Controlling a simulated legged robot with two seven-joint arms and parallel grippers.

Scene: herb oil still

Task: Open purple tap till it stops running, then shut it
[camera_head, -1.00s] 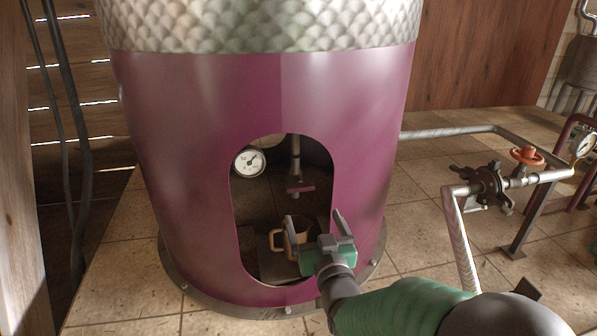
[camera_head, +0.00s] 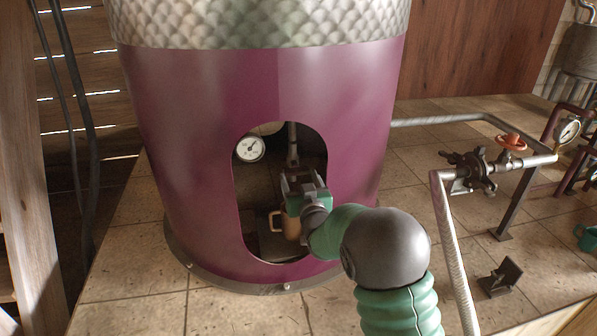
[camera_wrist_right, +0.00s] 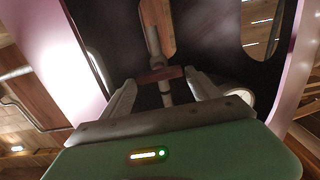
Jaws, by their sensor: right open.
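The purple tap's handle (camera_wrist_right: 160,75) shows in the right wrist view as a short dark-purple bar on a grey pipe, inside the opening of the purple still. In the head view only the tap's pipe (camera_head: 292,145) shows; the handle is hidden behind my gripper. My right gripper (camera_head: 301,180) is inside the opening. In the wrist view its fingers (camera_wrist_right: 161,82) are open, one on each side of the handle; whether they touch it I cannot tell. A tan mug (camera_head: 276,222) stands below, partly hidden by my gripper. Running liquid cannot be made out. My left gripper is not in view.
The purple still wall (camera_head: 185,150) surrounds the arched opening closely. A white dial gauge (camera_head: 250,148) sits inside at upper left. To the right are a pipe with an orange-wheel valve (camera_head: 511,142), a dark metal stand (camera_head: 500,277) and a green mug (camera_head: 587,238).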

